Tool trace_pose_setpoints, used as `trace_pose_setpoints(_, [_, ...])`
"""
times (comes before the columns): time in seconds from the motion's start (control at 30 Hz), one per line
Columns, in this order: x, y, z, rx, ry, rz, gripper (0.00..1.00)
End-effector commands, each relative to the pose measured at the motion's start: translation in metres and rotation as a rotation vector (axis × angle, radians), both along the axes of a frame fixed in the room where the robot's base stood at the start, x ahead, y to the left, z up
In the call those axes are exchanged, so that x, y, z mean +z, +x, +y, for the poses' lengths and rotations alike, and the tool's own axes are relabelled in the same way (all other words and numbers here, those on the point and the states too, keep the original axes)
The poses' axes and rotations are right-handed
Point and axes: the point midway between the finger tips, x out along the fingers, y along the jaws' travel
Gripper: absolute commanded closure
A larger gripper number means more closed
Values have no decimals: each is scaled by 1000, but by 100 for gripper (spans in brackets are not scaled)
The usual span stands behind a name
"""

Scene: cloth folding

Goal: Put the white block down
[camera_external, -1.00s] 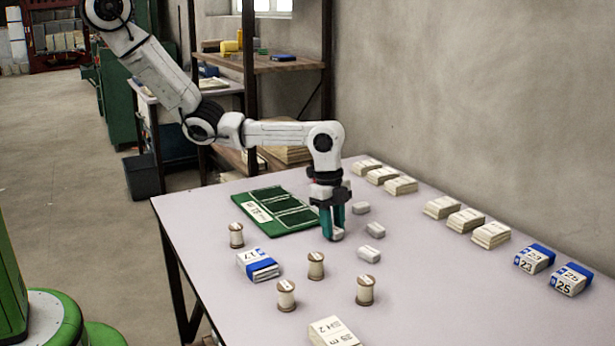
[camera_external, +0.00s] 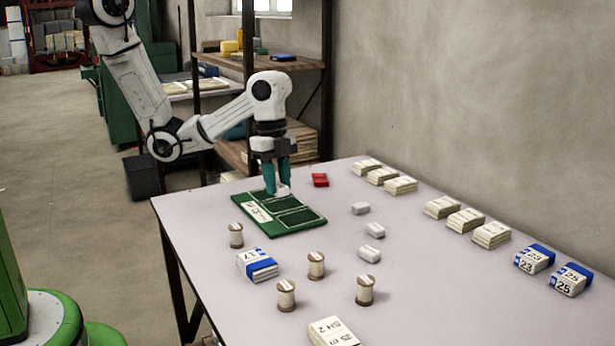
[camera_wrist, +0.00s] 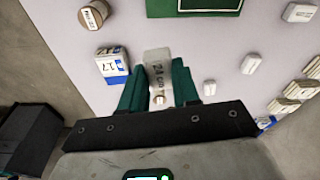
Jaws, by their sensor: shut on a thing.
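My gripper (camera_external: 278,184) is shut on a white block (camera_external: 284,190), whose lower end shows between the teal fingertips. In the wrist view the white block (camera_wrist: 158,60), with dark lettering, sits between the two fingers (camera_wrist: 158,85). The green board (camera_wrist: 192,14) shows at the top edge there.
Loose white blocks (camera_external: 369,254) lie right of the board, and a red block (camera_external: 320,180) lies behind it. Spools (camera_external: 316,265) and a blue-banded bundle (camera_external: 258,265) stand in front. Paper stacks (camera_external: 441,207) line the wall side. The table's left edge is close to the board.

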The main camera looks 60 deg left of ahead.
Motion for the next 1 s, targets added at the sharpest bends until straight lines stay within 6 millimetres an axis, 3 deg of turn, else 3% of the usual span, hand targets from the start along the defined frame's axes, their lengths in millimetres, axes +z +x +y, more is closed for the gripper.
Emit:
trace_pose_setpoints(0.17, [7, -5, 4, 15, -3, 1, 98])
trace_pose_setpoints(0.27, [14, 6, 11, 89, -6, -1, 98])
trace_pose_setpoints(0.37, [22, 29, 30, 241, -8, -1, 98])
trace_pose_setpoints(0.5, [32, 69, 75, 549, -14, 1, 98])
trace_pose_setpoints(0.7, [31, 100, 144, 918, -16, 2, 98])
trace_pose_setpoints(0.87, [24, 103, 190, 1140, -13, 4, 98])
trace_pose_setpoints(1.0, [14, 87, 214, 1292, -7, 3, 98])
